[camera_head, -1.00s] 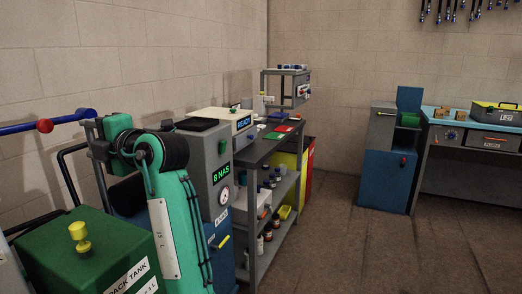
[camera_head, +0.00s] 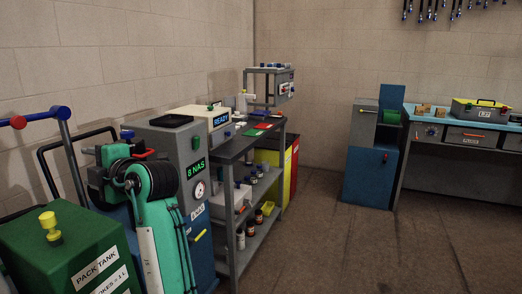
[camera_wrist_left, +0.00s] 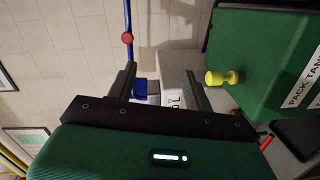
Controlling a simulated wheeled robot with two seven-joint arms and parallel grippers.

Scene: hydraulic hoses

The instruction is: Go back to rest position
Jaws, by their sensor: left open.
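My left arm (camera_head: 155,235) is teal and stands bent at the lower left of the head view, beside the green pack tank. Its fingers cannot be made out there. In the left wrist view my left gripper (camera_wrist_left: 159,80) is open, with two dark fingers apart. A blue part and a white lettered part show beyond and between the fingers; I cannot tell how far off they are. Nothing is seen held. My right gripper is in neither view.
The green pack tank (camera_head: 70,255) with a yellow knob (camera_head: 48,225) is close at left. A grey unit reading "8 NAS" (camera_head: 192,150) and a shelf cart (camera_head: 236,225) stand near my arm. A blue cabinet (camera_head: 368,178) is farther back. The floor (camera_head: 370,250) at right is clear.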

